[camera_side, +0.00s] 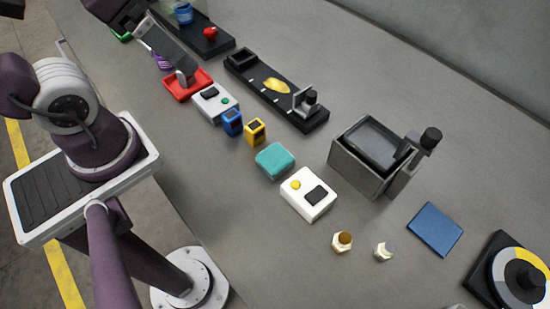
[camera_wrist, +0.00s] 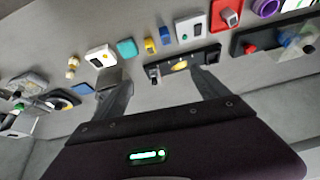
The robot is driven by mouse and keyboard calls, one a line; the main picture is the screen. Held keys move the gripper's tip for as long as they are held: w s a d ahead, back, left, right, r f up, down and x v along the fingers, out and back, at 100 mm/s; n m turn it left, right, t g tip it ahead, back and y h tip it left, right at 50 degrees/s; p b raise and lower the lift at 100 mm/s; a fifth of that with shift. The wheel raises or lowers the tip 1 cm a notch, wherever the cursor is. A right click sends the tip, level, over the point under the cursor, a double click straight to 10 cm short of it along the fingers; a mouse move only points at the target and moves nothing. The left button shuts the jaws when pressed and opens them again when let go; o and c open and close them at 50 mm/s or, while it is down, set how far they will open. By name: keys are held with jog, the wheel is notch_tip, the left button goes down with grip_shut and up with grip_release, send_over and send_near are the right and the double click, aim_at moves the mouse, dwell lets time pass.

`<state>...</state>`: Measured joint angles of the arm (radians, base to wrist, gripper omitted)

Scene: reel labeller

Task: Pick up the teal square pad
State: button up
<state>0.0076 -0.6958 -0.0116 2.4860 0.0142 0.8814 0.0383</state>
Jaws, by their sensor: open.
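The teal square pad (camera_side: 275,160) lies flat on the grey table in the side view, near the middle, with rounded corners. It also shows in the wrist view (camera_wrist: 127,48), small and left of centre. Nothing covers it. My gripper (camera_wrist: 161,75) is open, its two fingers spread wide with nothing between them. In the side view it is at the upper left, well away from the pad, and only partly seen.
A white box with a yellow button (camera_side: 309,194) sits close beside the pad. Yellow (camera_side: 255,131) and blue (camera_side: 232,122) blocks stand on its other side. A grey open bin (camera_side: 345,165), a black strip fixture (camera_side: 262,75) and a red tray (camera_side: 170,91) are nearby.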

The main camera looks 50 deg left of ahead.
jog(key=w+d+f+m+g, duration=0.2)
jog(key=w+f+m, duration=0.2)
jog(key=w+m, duration=0.15)
jog(key=m+g, duration=0.3)
jog(key=m, duration=0.9)
send_over(275, 157)
notch_tip(275, 157, down, 17)
jog(key=shift+r, duration=0.1)
notch_tip(275, 157, down, 7)
jog(key=shift+r, duration=0.15)
jog(key=c, duration=1.5)
jog(key=shift+o, duration=0.2)
notch_tip(275, 157, up, 10)
jog(key=shift+r, duration=0.1)
